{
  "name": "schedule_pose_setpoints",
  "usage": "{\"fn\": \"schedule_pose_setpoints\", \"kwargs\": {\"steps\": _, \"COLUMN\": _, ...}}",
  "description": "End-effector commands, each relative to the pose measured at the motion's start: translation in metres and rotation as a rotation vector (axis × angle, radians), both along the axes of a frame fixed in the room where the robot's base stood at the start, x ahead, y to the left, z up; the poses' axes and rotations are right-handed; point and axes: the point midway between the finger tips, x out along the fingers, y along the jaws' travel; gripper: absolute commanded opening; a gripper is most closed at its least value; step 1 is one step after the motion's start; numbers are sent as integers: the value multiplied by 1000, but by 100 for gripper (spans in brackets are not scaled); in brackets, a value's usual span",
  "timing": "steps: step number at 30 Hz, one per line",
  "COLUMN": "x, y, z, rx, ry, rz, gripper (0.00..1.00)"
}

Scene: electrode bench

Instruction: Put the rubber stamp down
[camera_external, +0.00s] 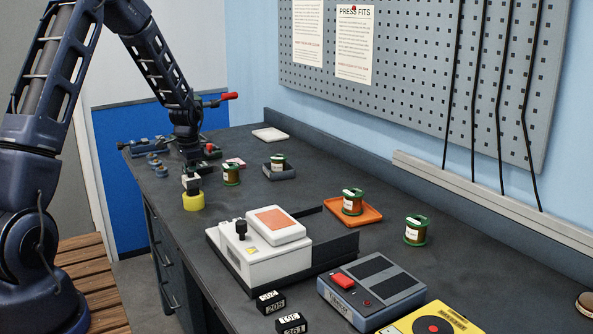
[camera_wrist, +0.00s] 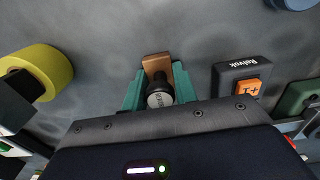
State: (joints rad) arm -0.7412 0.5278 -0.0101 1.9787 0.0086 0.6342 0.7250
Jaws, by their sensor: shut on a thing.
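The rubber stamp (camera_wrist: 157,65) shows in the wrist view, with a brown wooden block and a dark handle with a round, pale-lettered grey end. My gripper (camera_wrist: 160,90) is shut on it, with the teal fingers on both sides of the handle. The dark bench top (camera_wrist: 105,50) lies beyond the stamp; I cannot tell whether the block touches it. In the external view my gripper (camera_external: 190,162) is low over the far left part of the bench (camera_external: 235,210). The stamp cannot be made out there.
A yellow roll (camera_wrist: 45,68) lies left of the stamp and a dark box with an orange button (camera_wrist: 242,80) right of it. Green spools (camera_external: 231,174), a white machine (camera_external: 265,245), an orange tray (camera_external: 372,216) and a grey-blue box (camera_external: 345,297) stand along the bench.

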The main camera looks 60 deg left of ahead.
Motion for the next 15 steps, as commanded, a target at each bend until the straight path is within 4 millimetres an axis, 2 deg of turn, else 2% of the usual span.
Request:
{"fn": "schedule_pose_setpoints", "kwargs": {"steps": 1, "x": 0, "y": 0, "z": -1, "rx": 0, "ry": 0, "rz": 0, "gripper": 32}}
{"fn": "schedule_pose_setpoints", "kwargs": {"steps": 4, "x": 0, "y": 0, "z": -1, "rx": 0, "ry": 0, "rz": 0, "gripper": 50}}
{"fn": "schedule_pose_setpoints", "kwargs": {"steps": 15, "x": 0, "y": 0, "z": 4, "rx": 1, "ry": -1, "rz": 0, "gripper": 50}}
